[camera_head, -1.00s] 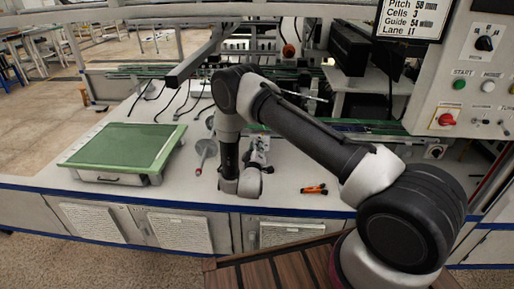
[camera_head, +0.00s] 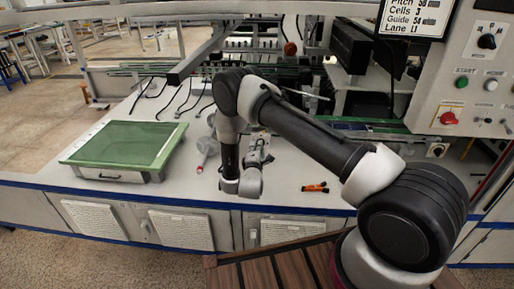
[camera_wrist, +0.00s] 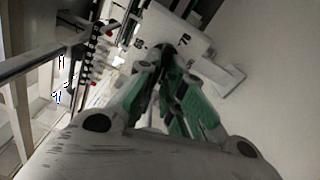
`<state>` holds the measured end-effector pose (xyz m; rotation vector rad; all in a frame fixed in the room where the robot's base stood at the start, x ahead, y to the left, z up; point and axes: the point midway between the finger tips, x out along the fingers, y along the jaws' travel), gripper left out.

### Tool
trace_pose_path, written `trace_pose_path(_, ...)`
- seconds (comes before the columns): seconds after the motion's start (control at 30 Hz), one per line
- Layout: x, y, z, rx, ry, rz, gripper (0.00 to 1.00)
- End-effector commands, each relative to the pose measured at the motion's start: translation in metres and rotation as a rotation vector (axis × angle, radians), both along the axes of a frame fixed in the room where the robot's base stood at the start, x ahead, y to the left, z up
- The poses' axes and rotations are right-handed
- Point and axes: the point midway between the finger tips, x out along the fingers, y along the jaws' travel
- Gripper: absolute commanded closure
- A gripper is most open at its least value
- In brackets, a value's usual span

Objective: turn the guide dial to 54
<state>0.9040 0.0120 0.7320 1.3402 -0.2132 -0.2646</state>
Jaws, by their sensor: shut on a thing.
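In the wrist view my gripper (camera_wrist: 162,68) has its green-padded fingers closed together at a small dark part, which I take to be the knob of the guide dial. The pale dial plate (camera_wrist: 160,25) lies just beyond the fingertips and carries dark numbers, one of which looks like 70. The fingers cover most of the knob, so its pointer and setting cannot be read. In the head view my gripper (camera_head: 258,150) is low over the white bench, partly behind my arm. The screen (camera_head: 412,18) shows Guide 54 mm.
A green-topped tray (camera_head: 72,160) sits at the left of the bench. A grey item with a red tip (camera_head: 206,150) and an orange-and-black tool (camera_head: 315,188) lie near my arm. The control panel (camera_head: 465,70) stands at right. Bench between tray and arm is mostly clear.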

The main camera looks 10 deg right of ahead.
Motion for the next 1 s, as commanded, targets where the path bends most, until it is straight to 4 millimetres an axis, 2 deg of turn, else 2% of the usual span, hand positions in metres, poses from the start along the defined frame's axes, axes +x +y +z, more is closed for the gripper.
trace_pose_path(0.37,-0.0009,0.0002,-0.0034,-0.126,0.045,0.002,1.00)
trace_pose_path(0.83,-0.0011,0.0002,-0.0037,-0.140,0.049,0.003,1.00)
trace_pose_path(0.87,-0.0011,0.0002,-0.0038,-0.140,0.049,0.003,0.88)
trace_pose_path(0.9,-0.0011,0.0002,-0.0038,-0.140,0.049,0.003,0.81)
trace_pose_path(0.97,-0.0010,0.0001,-0.0035,-0.140,0.049,0.002,0.70)
trace_pose_path(1.0,-0.0008,0.0000,-0.0034,-0.139,0.049,0.002,0.69)
